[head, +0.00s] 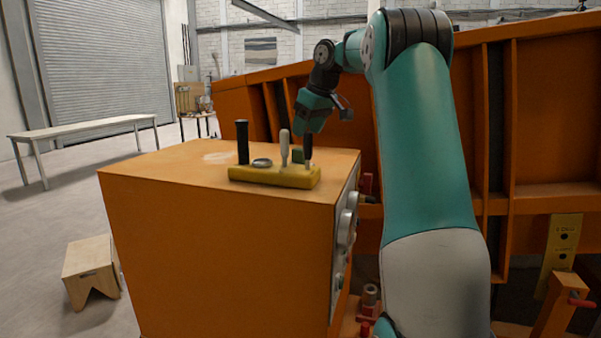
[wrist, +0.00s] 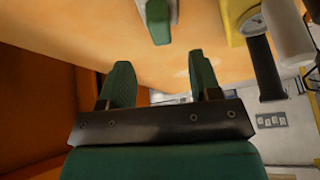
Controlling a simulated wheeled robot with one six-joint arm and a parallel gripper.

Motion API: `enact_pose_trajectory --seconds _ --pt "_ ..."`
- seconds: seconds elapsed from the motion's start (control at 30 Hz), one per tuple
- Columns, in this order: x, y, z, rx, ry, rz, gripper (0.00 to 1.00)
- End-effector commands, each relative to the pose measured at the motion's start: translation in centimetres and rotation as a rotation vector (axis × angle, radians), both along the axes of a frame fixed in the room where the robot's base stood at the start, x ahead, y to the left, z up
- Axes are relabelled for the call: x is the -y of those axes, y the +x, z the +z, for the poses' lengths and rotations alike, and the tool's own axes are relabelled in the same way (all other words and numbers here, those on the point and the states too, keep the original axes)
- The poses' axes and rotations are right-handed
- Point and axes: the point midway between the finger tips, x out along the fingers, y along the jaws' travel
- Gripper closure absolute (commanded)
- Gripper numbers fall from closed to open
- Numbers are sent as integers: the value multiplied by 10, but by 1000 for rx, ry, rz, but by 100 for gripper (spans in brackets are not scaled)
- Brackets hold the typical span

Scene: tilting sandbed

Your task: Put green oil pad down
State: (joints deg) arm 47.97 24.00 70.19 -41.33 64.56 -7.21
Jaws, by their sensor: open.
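The green oil pad (wrist: 157,21) rests on the orange cabinet top in the wrist view, at the top of the picture beyond my fingertips. In the head view a small green piece of it (head: 298,156) shows behind the yellow tool holder (head: 275,176), between a white and a black handle. My gripper (wrist: 158,75) has its two green fingers spread apart with nothing between them. In the head view my gripper (head: 313,112) hangs just above the cabinet's back right part, over the pad and apart from it. Much of the pad is hidden by the holder in the head view.
The yellow holder carries upright handles and a round metal disc (head: 262,162), close beside the pad. The orange cabinet (head: 220,240) has clear top space at left. A large orange sandbed wall (head: 550,130) rises behind. A wooden stool (head: 90,262) stands on the floor.

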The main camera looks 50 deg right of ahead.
Motion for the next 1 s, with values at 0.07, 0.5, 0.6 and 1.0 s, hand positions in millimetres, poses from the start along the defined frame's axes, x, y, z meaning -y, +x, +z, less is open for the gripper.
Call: enact_pose_trajectory --seconds 0.07,0.5,0.6,1.0 --pt "-1 5 -13 -1 1 2 43" --pt "-2 19 -57 -2 3 1 43" --pt "-2 23 -67 -1 1 1 43" --pt "-1 24 -70 0 -1 1 70"
